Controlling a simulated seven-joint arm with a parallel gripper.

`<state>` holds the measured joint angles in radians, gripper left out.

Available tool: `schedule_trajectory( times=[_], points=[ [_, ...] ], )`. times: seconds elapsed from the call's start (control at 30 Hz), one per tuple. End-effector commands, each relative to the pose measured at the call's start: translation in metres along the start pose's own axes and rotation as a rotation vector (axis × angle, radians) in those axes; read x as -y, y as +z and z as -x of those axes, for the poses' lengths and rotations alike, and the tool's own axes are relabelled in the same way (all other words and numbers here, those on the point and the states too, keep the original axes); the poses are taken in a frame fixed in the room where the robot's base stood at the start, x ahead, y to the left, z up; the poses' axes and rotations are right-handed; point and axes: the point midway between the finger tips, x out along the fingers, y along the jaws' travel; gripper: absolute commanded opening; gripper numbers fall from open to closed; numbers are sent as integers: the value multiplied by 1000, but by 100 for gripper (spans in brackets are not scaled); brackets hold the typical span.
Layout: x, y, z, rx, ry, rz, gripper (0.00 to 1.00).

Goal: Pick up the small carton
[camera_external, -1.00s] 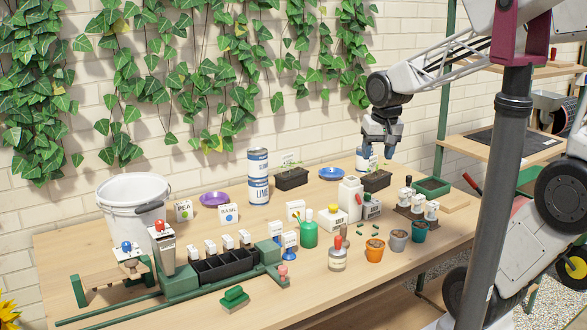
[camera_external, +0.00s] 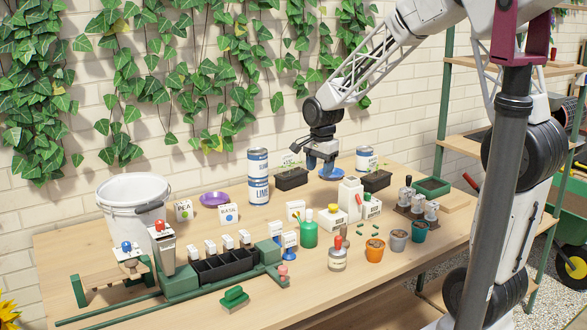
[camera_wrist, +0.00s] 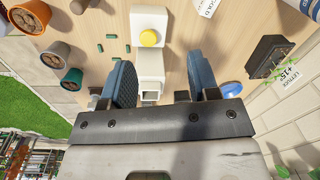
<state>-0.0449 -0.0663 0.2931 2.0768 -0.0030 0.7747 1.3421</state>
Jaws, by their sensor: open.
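Several small white containers stand mid-bench, and I cannot tell for sure which is the small carton. One is a white box with a yellow cap (camera_external: 328,219); it also shows in the wrist view (camera_wrist: 149,22), ahead of the jaws. Behind it is a taller white container (camera_external: 350,192). Right of that is a small white carton with a green label (camera_external: 373,209). My gripper (camera_external: 321,166) is open and empty, in the air behind these containers. In the wrist view my gripper (camera_wrist: 163,80) has its blue fingers apart, with white surfaces showing between them.
Stacked blue-and-white cans (camera_external: 258,178) stand left. Orange (camera_external: 375,251), grey and teal pots line the front right. A green bottle (camera_external: 308,234) stands close to the yellow-capped box.

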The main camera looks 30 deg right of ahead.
Motion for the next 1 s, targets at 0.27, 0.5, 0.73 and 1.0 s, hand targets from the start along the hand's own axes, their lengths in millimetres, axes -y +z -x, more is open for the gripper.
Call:
schedule_trajectory(
  times=[0.27,0.5,0.73,1.0],
  points=[
    [50,-5,-60,5,37,-245,55],
    [80,-6,-102,3,57,-413,55],
    [89,-6,-117,2,64,-474,55],
    [89,-6,-118,2,64,-476,55]
  ],
)
